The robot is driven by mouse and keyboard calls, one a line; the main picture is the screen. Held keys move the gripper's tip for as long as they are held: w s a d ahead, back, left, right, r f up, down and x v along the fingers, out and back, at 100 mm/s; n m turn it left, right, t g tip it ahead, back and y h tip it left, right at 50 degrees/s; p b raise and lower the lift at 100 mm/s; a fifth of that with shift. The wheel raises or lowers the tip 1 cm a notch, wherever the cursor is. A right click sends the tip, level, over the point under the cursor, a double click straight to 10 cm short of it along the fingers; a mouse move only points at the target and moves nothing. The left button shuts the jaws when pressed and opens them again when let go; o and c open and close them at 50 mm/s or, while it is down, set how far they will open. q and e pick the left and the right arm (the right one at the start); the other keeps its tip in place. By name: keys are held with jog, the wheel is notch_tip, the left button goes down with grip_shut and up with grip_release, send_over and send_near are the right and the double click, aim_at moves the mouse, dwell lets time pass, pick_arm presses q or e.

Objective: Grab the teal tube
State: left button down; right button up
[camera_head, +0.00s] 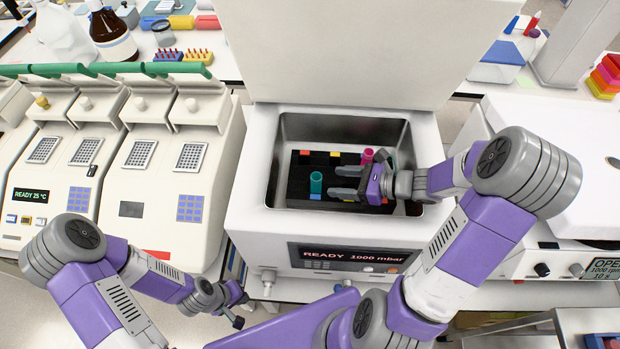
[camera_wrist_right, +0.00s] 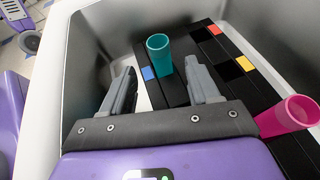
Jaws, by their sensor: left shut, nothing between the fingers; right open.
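The teal tube (camera_head: 316,184) stands upright in a black rack (camera_head: 310,160) inside the metal basin of the centre machine. In the right wrist view the teal tube (camera_wrist_right: 159,58) shows beyond the fingertips, roughly in line with the gap between them. My right gripper (camera_head: 334,181) is open, reaching into the basin from the right, with its fingertips just right of the tube. It also shows in the right wrist view (camera_wrist_right: 160,74), with nothing between its fingers. My left gripper (camera_head: 239,313) is shut and empty, low in front of the machine.
A pink tube (camera_head: 367,156) stands in the rack behind my right gripper; it also shows in the wrist view (camera_wrist_right: 288,116). The basin walls (camera_head: 277,170) surround the rack. The raised lid (camera_head: 340,50) stands behind. Thermal cyclers (camera_head: 150,215) stand left, another machine (camera_head: 575,130) right.

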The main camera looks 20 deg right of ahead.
aim_at(316, 182)
jog(key=x, duration=0.2)
jog(key=shift+w+a+f, duration=0.15)
jog(key=shift+w+f, duration=0.1)
jog(key=shift+f, duration=0.1)
jog(key=shift+w+a+f+b, duration=0.1)
jog(key=shift+a+f+b, duration=0.1)
jog(key=shift+a+b, duration=0.1)
jog(key=x, duration=0.3)
jog(key=shift+w+a+f+b, duration=0.15)
jog(key=shift+a+f+b, duration=0.05)
jog(key=shift+f+b, duration=0.2)
jog(key=shift+w+a, duration=0.2)
jog(key=shift+a, duration=0.1)
jog(key=c, duration=1)
